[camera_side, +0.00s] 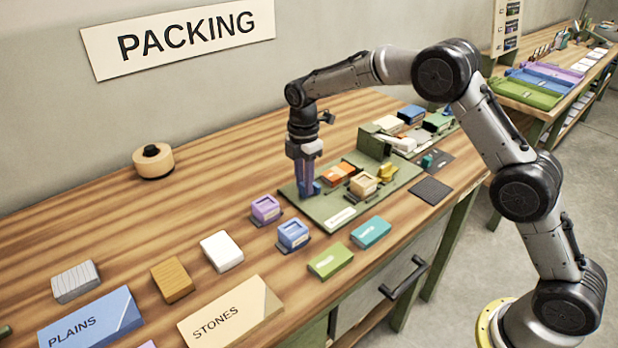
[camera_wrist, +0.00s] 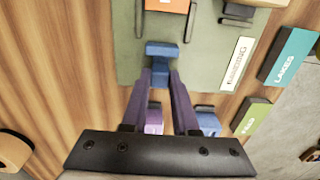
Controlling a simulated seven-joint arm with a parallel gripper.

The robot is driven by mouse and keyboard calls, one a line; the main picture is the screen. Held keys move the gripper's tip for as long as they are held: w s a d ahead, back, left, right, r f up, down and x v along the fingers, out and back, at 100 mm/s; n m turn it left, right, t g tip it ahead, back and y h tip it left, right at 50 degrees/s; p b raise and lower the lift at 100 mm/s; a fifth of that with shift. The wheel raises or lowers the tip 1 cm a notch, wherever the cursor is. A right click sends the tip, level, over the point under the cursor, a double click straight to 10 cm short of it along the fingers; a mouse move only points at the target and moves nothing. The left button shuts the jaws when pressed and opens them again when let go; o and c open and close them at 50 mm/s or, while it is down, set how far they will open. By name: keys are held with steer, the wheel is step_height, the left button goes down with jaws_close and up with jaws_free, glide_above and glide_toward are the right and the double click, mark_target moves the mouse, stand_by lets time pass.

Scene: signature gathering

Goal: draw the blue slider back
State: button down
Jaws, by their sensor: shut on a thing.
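The blue slider (camera_side: 313,188) stands near the left end of the green board (camera_side: 329,208). In the wrist view the blue slider (camera_wrist: 161,48) shows at the tips of the fingers. My gripper (camera_side: 306,182) points down over that end of the board, its purple-grey fingers shut on the blue slider. In the wrist view the gripper (camera_wrist: 161,66) has its two fingers converging on the slider; they hide part of its near side. An orange piece (camera_side: 340,172) sits on the board beyond the slider.
A tan box (camera_side: 363,184) and a yellow piece (camera_side: 387,172) are on the board too. A purple box (camera_side: 265,208) and a blue box (camera_side: 293,234) stand just off its left end. Teal (camera_side: 371,231) and green (camera_side: 330,261) blocks lie in front.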

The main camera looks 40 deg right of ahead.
mark_target(303, 184)
steer(key=shift+a, duration=0.3)
steer(key=c, duration=0.9)
jaws_free()
steer(key=shift+o, duration=1.1)
steer(key=shift+d, duration=0.1)
steer(key=shift+r, duration=0.15)
step_height(303, 184, up, 14)
steer(key=shift+f, duration=0.2)
